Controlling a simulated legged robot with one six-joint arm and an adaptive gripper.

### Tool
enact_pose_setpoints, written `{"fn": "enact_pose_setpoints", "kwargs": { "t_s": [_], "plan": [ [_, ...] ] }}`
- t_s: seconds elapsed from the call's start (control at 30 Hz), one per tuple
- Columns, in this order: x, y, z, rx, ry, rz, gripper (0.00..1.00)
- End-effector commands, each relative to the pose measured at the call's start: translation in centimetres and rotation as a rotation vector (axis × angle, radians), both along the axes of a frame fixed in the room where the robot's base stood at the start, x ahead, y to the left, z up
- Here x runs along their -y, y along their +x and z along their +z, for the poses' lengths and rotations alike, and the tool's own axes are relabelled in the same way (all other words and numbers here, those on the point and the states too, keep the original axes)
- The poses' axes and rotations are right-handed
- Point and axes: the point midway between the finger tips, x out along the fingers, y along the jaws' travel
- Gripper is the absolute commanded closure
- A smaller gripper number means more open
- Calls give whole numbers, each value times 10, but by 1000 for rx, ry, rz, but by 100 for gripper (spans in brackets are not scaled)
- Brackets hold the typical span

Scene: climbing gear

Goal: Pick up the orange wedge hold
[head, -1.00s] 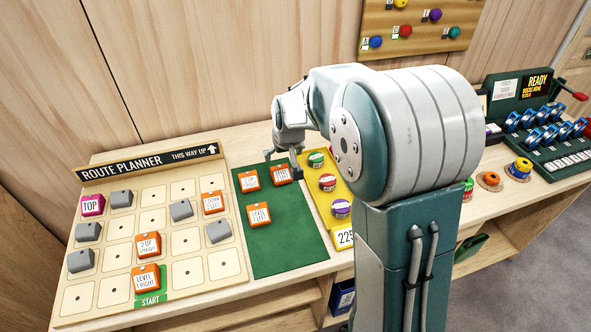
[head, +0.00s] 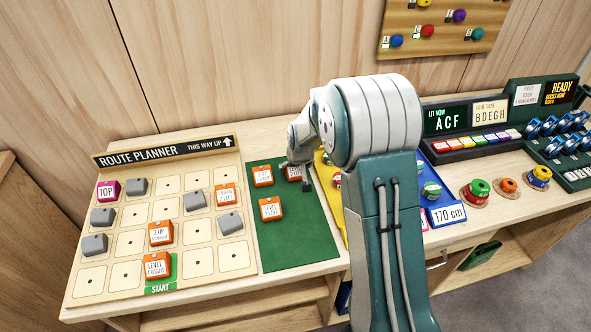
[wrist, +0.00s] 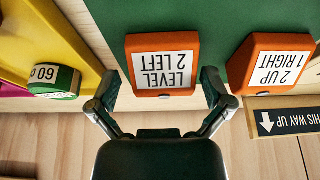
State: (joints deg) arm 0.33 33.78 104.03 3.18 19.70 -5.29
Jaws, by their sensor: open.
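An orange wedge (head: 293,172) marked "LEVEL 2 LEFT" lies at the back right of the green mat (head: 300,240). It also shows in the wrist view (wrist: 162,62). My gripper (head: 303,182) is open right over it and partly hides it in the head view. In the wrist view my fingers (wrist: 158,85) stand apart on either side of the wedge's near end, with no clear contact. An orange wedge marked "2 UP 1 RIGHT" (wrist: 272,65) sits just beside it, also in the head view (head: 262,175). A third orange wedge (head: 270,208) lies nearer on the mat.
The route planner board (head: 120,285) at left bears orange wedges, grey pieces and a magenta "TOP" block (head: 108,190). A yellow tray (wrist: 45,35) with a green-and-white piece (wrist: 55,82) adjoins the mat. The mat's front is clear.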

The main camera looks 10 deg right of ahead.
Motion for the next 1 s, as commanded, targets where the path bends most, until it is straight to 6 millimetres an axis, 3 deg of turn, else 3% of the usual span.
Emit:
{"fn": "enact_pose_setpoints", "kwargs": {
  "t_s": [0.23,0.27,0.4,0.43,0.8,1.0],
  "plan": [
    [0,1,-3,1,1,1,0],
    [0,1,-3,1,1,1,5],
    [1,1,-3,0,2,1,67],
    [1,1,-3,0,2,1,72],
    [0,1,-2,-2,1,0,72],
    [0,2,15,2,0,0,72]
  ]
}}
